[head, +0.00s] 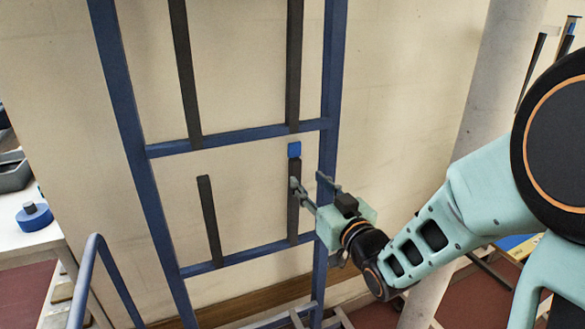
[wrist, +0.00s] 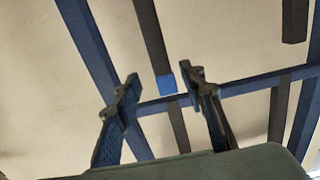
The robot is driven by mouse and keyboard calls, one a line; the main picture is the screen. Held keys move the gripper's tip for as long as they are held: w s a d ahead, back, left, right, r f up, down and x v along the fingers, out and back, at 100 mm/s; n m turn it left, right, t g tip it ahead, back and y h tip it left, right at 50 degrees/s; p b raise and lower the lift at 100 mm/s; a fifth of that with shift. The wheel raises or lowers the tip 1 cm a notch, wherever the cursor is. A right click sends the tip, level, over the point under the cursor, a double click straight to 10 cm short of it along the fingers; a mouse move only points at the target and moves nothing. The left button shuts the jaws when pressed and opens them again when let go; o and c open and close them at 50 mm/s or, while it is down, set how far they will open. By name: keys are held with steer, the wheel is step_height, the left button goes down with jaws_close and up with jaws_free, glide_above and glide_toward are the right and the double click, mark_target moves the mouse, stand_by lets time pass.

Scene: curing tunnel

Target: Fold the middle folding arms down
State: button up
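A tall blue frame (head: 330,80) stands against a cream wall, with two dark folding arms upright from its lower visible rail. The right arm (head: 293,205) has a blue tip (head: 294,150); the left arm (head: 209,220) has a dark tip. My gripper (head: 308,181) is open, its fingers spread near the upper part of the right arm. In the wrist view, which looks upside down, the right arm (wrist: 149,38) and its blue tip (wrist: 166,84) appear between my open fingers (wrist: 161,76). I cannot tell whether either finger touches it.
Two more dark arms (head: 185,70) stand upright on the upper rail (head: 240,137). A white table (head: 35,240) with a blue round object (head: 34,216) is at the left. A pale column (head: 490,80) stands right of the frame. A blue tubular rail (head: 90,260) is at lower left.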

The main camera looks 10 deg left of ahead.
mark_target(297, 170)
steer(key=x, duration=0.9)
steer(key=shift+p, duration=0.35)
jaws_close()
